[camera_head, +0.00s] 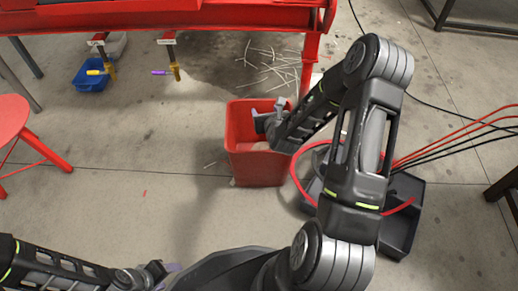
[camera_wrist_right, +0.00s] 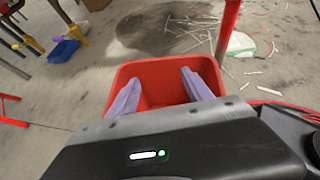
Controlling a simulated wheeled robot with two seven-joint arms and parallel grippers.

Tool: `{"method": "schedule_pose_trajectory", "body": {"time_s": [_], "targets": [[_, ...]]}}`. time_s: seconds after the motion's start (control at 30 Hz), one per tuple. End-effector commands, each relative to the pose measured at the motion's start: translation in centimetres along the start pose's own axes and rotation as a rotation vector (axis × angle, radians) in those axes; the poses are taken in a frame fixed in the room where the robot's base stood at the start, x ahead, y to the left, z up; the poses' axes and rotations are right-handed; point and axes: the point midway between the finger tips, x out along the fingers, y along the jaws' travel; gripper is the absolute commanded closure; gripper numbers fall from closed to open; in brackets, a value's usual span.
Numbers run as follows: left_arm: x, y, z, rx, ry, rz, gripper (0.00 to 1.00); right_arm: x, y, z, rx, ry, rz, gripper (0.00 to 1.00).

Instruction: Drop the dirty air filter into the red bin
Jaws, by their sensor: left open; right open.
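The red bin (camera_head: 258,168) stands on the floor near the middle of the head view. It also shows in the right wrist view (camera_wrist_right: 150,68). My right gripper (camera_head: 270,117) is over the bin's opening. In the right wrist view its two purple fingers (camera_wrist_right: 158,88) are spread apart with nothing between them. A small pale patch shows inside the bin in the head view, but I cannot tell what it is. I cannot make out the dirty air filter for certain in either view. My left gripper (camera_head: 166,270) is open at the bottom left, partly cut off, away from the bin.
A red frame (camera_head: 180,18) with hanging clamps (camera_head: 172,58) stands behind the bin. Thin white sticks (camera_head: 272,68) litter the floor there. A blue tub (camera_head: 90,75) and a red stool (camera_head: 12,125) are at left. A dark tray (camera_head: 402,215) and hoses lie at right.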

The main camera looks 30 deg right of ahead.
Motion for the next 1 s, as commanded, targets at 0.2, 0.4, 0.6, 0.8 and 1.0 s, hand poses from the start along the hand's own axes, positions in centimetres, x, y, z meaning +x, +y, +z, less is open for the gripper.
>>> {"method": "schedule_pose_trajectory", "body": {"time_s": [0.2, 0.4, 0.6, 0.8, 1.0], "targets": [[-1.5, 0.5, 0.1, 0.001, -0.006, 0.0, 0.42, -3.5, -0.1, 0.3, -0.001, 0.0, -0.001, 0.41], [-2.4, 0.7, 0.2, 0.001, -0.011, 0.0, 0.42, -6.3, 0.0, 0.2, 0.0, -0.001, -0.001, 0.41], [-2.5, 0.7, 0.2, 0.001, -0.013, 0.0, 0.42, -7.1, 0.0, 0.1, 0.0, -0.001, 0.0, 0.41], [-2.5, 0.7, 0.2, 0.001, -0.013, 0.0, 0.42, -7.1, 0.0, 0.0, 0.0, -0.001, 0.0, 0.41], [-2.4, 0.7, 0.2, 0.001, -0.013, 0.0, 0.42, -7.1, 0.0, 0.0, 0.0, -0.001, 0.0, 0.41]]}}
